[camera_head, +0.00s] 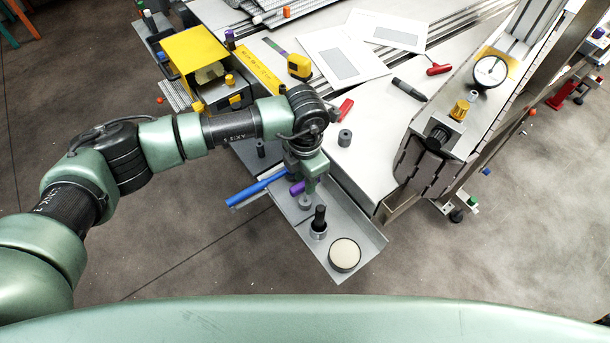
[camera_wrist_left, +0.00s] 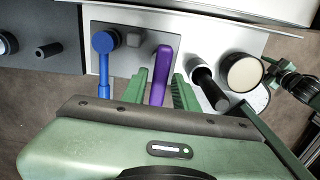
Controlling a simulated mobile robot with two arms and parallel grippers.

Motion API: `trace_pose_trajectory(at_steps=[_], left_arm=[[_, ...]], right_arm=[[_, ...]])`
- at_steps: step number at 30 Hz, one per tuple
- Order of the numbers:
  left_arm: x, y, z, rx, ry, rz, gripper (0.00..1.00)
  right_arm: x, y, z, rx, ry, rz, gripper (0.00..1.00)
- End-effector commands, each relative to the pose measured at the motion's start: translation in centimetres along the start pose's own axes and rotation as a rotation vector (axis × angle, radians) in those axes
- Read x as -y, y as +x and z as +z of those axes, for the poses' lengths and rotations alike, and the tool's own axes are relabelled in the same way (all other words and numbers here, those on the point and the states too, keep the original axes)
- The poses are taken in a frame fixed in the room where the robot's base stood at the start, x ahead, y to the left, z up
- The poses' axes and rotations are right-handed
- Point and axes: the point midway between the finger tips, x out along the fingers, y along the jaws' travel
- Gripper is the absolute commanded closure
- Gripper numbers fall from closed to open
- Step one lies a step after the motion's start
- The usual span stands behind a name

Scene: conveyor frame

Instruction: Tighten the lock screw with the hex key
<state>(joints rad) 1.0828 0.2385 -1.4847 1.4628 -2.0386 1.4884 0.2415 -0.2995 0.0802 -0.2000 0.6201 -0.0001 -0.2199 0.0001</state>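My left gripper (camera_head: 303,196) hangs over the grey tray (camera_head: 362,232) at the table's near edge. In the left wrist view its two fingers (camera_wrist_left: 160,92) are apart, one on each side of a purple handle (camera_wrist_left: 160,62). Narrow gaps seem to show beside it; contact is unclear. The purple handle (camera_head: 297,188) is partly hidden by the gripper in the head view. I cannot tell whether it belongs to the hex key. A gold knob (camera_head: 460,110) stands on a block at the conveyor's near end; I cannot tell whether it is the lock screw.
A blue tool (camera_head: 257,188), a black-handled tool (camera_head: 319,222) and a round pale-topped container (camera_head: 344,255) are on or beside the tray. A red-handled tool (camera_head: 438,69), a black cylinder (camera_head: 409,89) and paper sheets (camera_head: 340,52) lie on the table. The conveyor (camera_head: 478,105) stands right.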

Motion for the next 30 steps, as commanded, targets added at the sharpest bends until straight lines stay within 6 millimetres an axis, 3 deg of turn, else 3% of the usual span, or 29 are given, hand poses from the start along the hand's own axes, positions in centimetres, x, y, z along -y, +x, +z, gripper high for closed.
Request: trace_pose_trajectory(at_steps=[4, 7, 8, 14, 25, 30], left_arm=[[0.0, 0.8, 0.0, 0.001, 0.0, 0.0, 0.71], [0.0, 0.6, 0.0, 0.001, 0.0, 0.0, 0.99], [0.0, 0.6, 0.0, 0.001, 0.0, 0.0, 1.0], [0.0, 0.3, 0.0, 0.002, 0.0, 0.0, 1.0], [-0.1, -3.1, 0.1, 0.003, -0.001, 0.0, 1.0], [0.0, -3.5, 0.0, 0.001, -0.001, 0.0, 1.0]], right_arm=[[0.0, 0.9, 0.1, 0.0, 0.0, 0.001, 0.57], [-0.1, 0.6, 0.1, 0.0, 0.0, 0.001, 0.57], [-0.1, 0.6, 0.1, 0.0, 0.0, 0.001, 0.57], [-0.1, 0.5, 0.1, 0.0, 0.0, 0.001, 0.57], [-0.1, -1.3, -0.1, 0.0, 0.0, 0.001, 0.57], [-0.1, -1.5, -0.1, 0.001, 0.0, 0.001, 0.57]])
